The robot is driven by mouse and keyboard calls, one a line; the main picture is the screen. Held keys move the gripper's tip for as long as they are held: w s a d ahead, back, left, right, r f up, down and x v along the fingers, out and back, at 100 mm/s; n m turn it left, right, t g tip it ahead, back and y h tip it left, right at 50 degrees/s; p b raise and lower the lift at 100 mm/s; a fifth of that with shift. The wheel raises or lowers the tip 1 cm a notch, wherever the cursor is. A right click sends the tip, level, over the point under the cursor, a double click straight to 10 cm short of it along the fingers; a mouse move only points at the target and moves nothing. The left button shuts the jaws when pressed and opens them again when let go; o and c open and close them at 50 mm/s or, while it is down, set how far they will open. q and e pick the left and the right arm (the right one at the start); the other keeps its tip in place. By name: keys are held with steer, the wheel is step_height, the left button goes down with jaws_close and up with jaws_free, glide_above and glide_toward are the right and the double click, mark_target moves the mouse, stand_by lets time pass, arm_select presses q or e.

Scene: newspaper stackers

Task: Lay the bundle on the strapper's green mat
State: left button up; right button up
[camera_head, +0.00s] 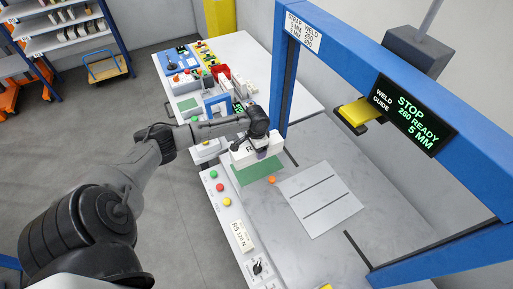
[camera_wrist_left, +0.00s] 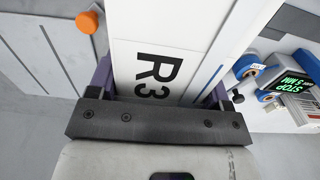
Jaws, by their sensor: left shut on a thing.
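My left gripper (camera_head: 262,147) is shut on the white bundle (camera_head: 241,157), which carries a black R3 label. The bundle is over the far edge of the green mat (camera_head: 262,171) on the strapper table; I cannot tell whether it touches the mat. The near part of the mat is bare. In the left wrist view the bundle (camera_wrist_left: 170,25) lies between the purple fingers of the gripper (camera_wrist_left: 160,85), with its R3 print facing the camera. My right gripper is not in view.
A blue strapper frame (camera_head: 286,70) stands beyond the mat, with a STOP 260 READY display (camera_head: 412,115). An orange button (camera_head: 272,180) and a slotted grey plate (camera_head: 320,198) lie right of the mat. A button panel (camera_head: 225,200) runs along the left edge.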

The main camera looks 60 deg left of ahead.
arm_select(q)
steer(key=shift+r, duration=0.15)
steer(key=shift+r+p, duration=0.1)
steer(key=shift+p, duration=0.4)
steer(key=shift+f, duration=0.2)
step_height(320, 180, down, 6)
steer(key=shift+r+b, duration=0.15)
steer(key=shift+b, duration=1.1)
steer(key=shift+f+b, duration=0.45)
steer(key=shift+f, duration=0.5)
steer(key=shift+f, duration=0.15)
steer(key=shift+f, duration=0.5)
steer(key=o, duration=1.7)
steer(key=shift+w, duration=0.1)
steer(key=shift+o, duration=0.6)
steer(key=shift+f+b, duration=0.1)
steer(key=shift+b, duration=0.2)
